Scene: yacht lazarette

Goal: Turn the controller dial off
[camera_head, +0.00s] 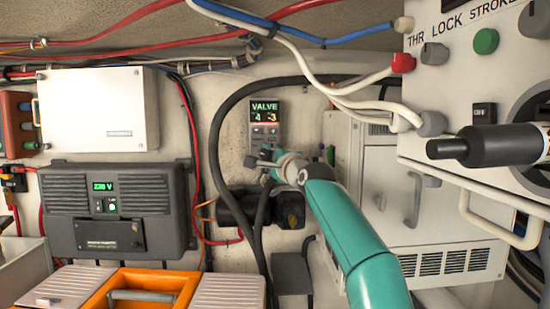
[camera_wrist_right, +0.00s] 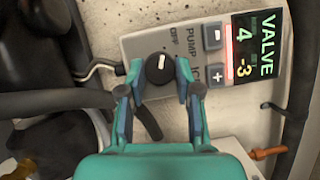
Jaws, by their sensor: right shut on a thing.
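The controller (camera_head: 264,110) is a small grey panel on the back wall, with a screen reading VALVE, 4 and -3. In the right wrist view it lies turned sideways, with its screen (camera_wrist_right: 258,45) at the right and buttons marked minus and plus. Its round black dial (camera_wrist_right: 159,68) carries a white mark near the top of the picture. My right gripper (camera_wrist_right: 158,78) is shut on the dial, one finger at each side. In the head view my right gripper (camera_head: 264,157) hides the dial. My left gripper is not in view.
A black hose (camera_head: 221,112) arches around the controller, and cables run close by. A white panel with knobs and a black handle (camera_head: 475,146) juts out at the right. A grey unit (camera_head: 118,210) hangs at the left. An orange toolbox (camera_head: 150,281) stands in front.

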